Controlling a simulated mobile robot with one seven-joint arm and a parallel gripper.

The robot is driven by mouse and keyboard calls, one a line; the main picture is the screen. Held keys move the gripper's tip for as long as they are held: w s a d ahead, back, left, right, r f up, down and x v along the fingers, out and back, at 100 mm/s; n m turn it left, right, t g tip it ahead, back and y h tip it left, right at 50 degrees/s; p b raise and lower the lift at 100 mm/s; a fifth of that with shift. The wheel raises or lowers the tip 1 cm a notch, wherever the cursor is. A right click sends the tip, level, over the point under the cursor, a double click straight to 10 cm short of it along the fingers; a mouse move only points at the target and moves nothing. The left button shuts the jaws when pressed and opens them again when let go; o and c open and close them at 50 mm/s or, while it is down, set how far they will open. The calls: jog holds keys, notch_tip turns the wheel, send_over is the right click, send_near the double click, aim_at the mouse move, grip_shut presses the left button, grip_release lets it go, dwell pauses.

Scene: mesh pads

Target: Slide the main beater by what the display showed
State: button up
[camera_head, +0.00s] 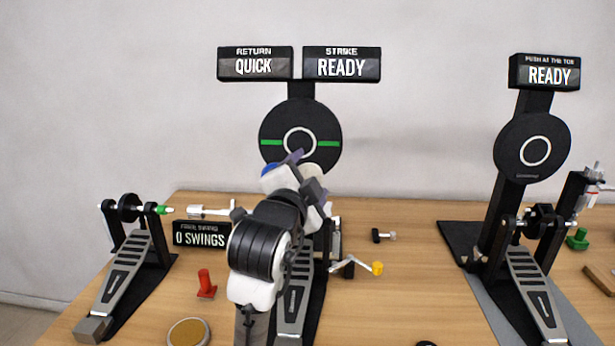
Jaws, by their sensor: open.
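The main pedal (293,300) stands in the middle of the table, partly hidden behind my arm. Its black round target (327,121) has a white ring and green side marks. A cream rounded piece, seemingly the main beater (312,170), shows just below the target, mostly hidden. My gripper (303,170) is raised in front of it, open, with its fingers around or beside the piece; I cannot tell which or whether they touch. The return display (254,66) reads QUICK and the strike display (341,67) reads READY. A lower display (202,236) reads 0 SWINGS.
A second pedal (530,285) with a READY display (545,75) stands right; a small pedal (128,265) stands left. A red piece (205,284), a yellow-ended crank (360,266), a round pad (188,332) and a small black-and-silver part (383,236) lie near. The table right of centre is fairly clear.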

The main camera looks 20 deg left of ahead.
jog(key=c, duration=1.4)
jog(key=shift+f+b, duration=0.15)
jog(key=shift+b, duration=0.25)
jog(key=o, duration=1.4)
jog(key=s+b, duration=0.5)
jog(key=s, duration=0.8)
jog(key=shift+s+d, duration=0.35)
jog(key=shift+d, duration=0.1)
